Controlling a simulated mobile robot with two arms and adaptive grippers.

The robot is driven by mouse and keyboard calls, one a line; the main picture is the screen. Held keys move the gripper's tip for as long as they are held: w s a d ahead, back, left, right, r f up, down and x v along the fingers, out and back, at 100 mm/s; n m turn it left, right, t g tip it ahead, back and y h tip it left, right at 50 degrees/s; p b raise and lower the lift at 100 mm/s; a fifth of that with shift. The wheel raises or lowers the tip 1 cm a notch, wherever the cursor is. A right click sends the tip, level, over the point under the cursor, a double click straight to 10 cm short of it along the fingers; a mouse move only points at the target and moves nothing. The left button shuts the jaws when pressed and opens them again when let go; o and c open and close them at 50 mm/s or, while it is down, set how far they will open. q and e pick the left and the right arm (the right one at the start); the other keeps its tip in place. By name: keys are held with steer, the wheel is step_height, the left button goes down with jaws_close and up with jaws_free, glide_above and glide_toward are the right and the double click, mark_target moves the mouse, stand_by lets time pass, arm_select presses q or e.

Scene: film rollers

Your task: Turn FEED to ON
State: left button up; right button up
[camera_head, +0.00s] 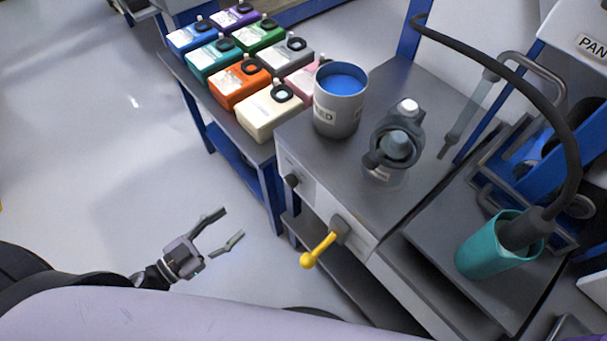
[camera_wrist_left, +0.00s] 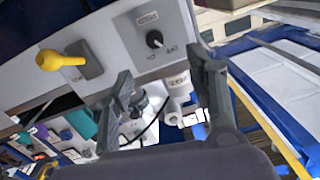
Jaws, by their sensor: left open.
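A black round knob (camera_head: 292,181) sits on the pale front panel of the grey machine (camera_head: 385,215). My left gripper (camera_head: 234,222) is open and empty, in front of the panel and apart from both controls. Its fingers (camera_wrist_left: 160,66) also show in the left wrist view. My right gripper is not visible.
A grey can of blue ink (camera_head: 338,115) and a grey lidded container (camera_head: 392,145) stand on the machine top. Several coloured jugs (camera_head: 240,82) stand on the side table at the back. A teal cup (camera_head: 484,258) stands at the right. The floor at left is clear.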

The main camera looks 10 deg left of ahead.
arm_select(q)
steer(key=p, duration=0.1)
glide_toward(287, 184)
steer(key=shift+m+h, duration=0.4)
steer(key=x, duration=0.9)
steer(key=shift+w+a+f, duration=0.1)
steer(key=shift+a+f, duration=0.15)
steer(key=shift+f, duration=0.05)
steer(key=shift+w+d, duration=0.25)
steer(key=shift+w, duration=0.1)
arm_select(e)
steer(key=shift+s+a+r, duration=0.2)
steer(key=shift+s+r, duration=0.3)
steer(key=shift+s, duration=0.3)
arm_select(q)
steer(key=shift+c, duration=0.6)
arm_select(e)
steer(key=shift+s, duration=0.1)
arm_select(q)
steer(key=c, duration=1)
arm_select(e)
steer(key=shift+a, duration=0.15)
